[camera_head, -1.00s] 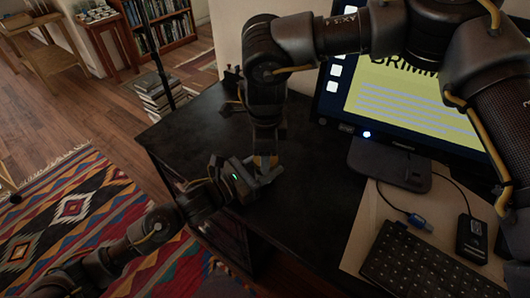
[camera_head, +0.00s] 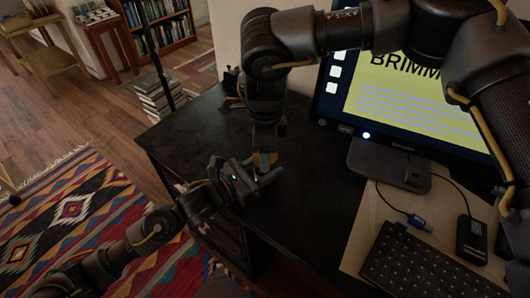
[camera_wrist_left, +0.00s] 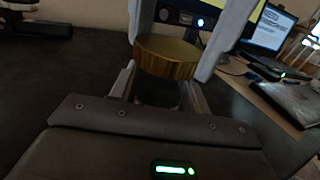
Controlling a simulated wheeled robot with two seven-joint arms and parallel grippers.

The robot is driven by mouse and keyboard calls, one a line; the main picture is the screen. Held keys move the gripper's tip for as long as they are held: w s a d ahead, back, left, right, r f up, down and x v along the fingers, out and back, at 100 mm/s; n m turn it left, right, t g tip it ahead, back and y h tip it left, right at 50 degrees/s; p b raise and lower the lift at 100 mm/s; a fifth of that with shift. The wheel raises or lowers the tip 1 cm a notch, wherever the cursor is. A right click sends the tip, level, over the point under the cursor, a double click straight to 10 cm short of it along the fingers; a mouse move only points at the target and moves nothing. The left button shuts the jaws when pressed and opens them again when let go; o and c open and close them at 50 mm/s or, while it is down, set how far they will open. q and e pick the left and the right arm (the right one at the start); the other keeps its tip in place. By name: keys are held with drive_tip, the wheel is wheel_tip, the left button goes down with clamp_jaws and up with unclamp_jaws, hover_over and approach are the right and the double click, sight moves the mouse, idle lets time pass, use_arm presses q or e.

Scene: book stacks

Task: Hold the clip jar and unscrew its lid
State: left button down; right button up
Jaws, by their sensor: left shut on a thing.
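The clip jar's gold ribbed lid (camera_wrist_left: 167,57) shows in the left wrist view, with the dark jar body (camera_wrist_left: 158,92) below it. My left gripper (camera_head: 264,178) is shut on the jar near the desk's left side; its fingers flank the body in the wrist view (camera_wrist_left: 157,95). My right gripper (camera_head: 265,158) points down from above over the jar. Its pale fingers stand on either side of the lid in the wrist view (camera_wrist_left: 180,45); whether they grip it cannot be told. The jar is mostly hidden by both grippers in the head view.
The dark desk (camera_head: 310,200) is bare around the jar. A monitor (camera_head: 410,90) on its stand, a keyboard (camera_head: 430,268) and a small black device (camera_head: 472,238) lie to the right. A book stack (camera_head: 158,96) stands on the floor beyond the desk's left edge.

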drive_tip(key=shift+r, duration=0.5)
drive_tip(key=shift+r, duration=2)
use_arm(q)
drive_tip(key=c, duration=0.6)
unclamp_jaws()
drive_tip(key=b+v, duration=0.1)
drive_tip(key=v, duration=1.1)
drive_tip(key=shift+b, duration=0.3)
use_arm(e)
drive_tip(key=shift+f, duration=0.8)
use_arm(q)
drive_tip(key=shift+f, duration=0.1)
